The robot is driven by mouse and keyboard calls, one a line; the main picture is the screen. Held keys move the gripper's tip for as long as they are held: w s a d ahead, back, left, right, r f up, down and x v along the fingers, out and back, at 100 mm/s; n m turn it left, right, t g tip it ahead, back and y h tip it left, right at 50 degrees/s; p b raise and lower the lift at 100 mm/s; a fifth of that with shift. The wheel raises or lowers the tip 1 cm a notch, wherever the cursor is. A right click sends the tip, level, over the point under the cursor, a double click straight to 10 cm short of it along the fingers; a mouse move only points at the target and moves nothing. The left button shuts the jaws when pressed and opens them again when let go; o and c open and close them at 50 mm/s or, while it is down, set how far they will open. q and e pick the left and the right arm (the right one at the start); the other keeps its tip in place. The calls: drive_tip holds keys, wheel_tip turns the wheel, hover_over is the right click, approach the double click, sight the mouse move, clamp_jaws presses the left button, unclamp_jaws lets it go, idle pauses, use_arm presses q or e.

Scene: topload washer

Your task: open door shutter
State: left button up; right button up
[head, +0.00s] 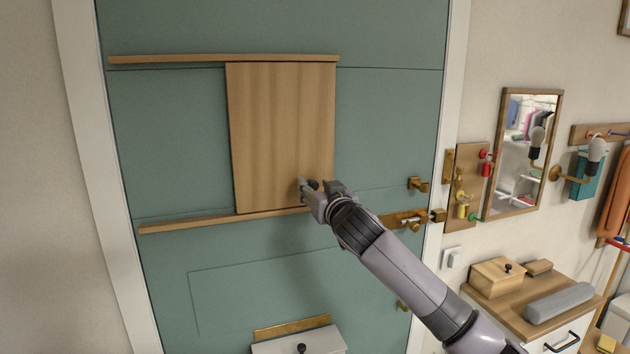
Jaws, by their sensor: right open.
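The wooden shutter panel (281,130) is set on the teal door (165,140), toward the right end of its rails. It sits between an upper wooden rail (180,59) and a lower wooden rail (185,224). My right gripper (305,187) is at the panel's lower right part, in front of its surface. The gripper is open, and its fingers hide part of the panel. I cannot tell whether they touch it. My left gripper is out of view.
A brass bolt (405,220) and a brass catch (418,184) are right of my gripper. A mirror (522,150) hangs on the right wall above a dresser top (510,314) with a wooden box (497,277). The door left of the panel is clear between the rails.

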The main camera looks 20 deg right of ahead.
drive_tip(key=shift+w, duration=0.45)
drive_tip(key=shift+c, duration=0.4)
clamp_jaws()
